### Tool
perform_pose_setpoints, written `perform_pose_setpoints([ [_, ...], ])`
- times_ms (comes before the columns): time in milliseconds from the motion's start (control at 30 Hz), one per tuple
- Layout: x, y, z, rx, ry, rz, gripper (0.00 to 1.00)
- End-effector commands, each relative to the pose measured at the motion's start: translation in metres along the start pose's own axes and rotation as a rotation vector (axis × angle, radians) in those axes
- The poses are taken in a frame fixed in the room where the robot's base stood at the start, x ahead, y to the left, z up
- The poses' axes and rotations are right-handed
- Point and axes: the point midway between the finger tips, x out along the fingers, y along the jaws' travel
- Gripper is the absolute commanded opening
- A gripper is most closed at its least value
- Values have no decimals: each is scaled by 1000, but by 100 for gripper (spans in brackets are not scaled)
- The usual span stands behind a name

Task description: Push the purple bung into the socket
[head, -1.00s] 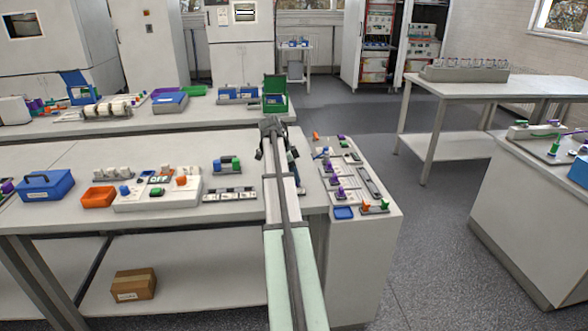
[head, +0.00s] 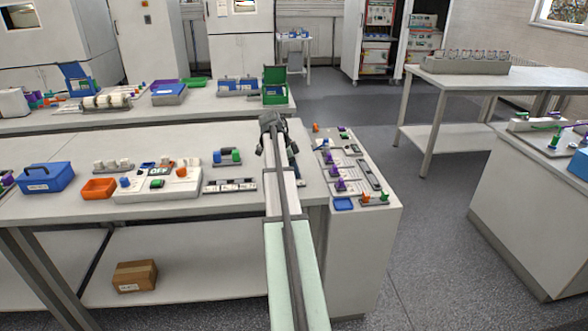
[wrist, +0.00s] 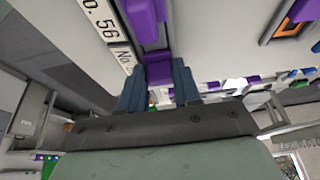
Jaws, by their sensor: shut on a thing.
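In the wrist view, my gripper (wrist: 158,88) has two blue fingers closed on a small purple bung (wrist: 157,70). Directly beyond it is a larger purple part (wrist: 146,22) beside white "No." labels. I cannot tell whether the bung touches that part. In the head view, my arm reaches away to the dark wrist (head: 272,122) over the right end of the near bench; the fingertips and the held bung are hidden there. Several purple parts (head: 340,185) stand on the panel just right of the arm. I cannot pick out the socket with certainty.
Left of the arm are a labelled strip (head: 230,186), an orange bin (head: 98,188) and a blue toolbox (head: 46,177). Floor to the right is open.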

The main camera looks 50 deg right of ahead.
Motion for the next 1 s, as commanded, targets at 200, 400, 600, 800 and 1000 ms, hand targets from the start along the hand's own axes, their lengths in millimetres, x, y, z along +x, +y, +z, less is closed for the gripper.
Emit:
perform_pose_setpoints([
  [200,1,0,0,0,0,0,44],
  [400,1,0,0,0,0,0,62],
  [600,1,0,0,0,0,0,62],
  [800,-10,-1,0,0,0,-3,62],
  [1000,-42,-2,0,0,0,-4,62],
])
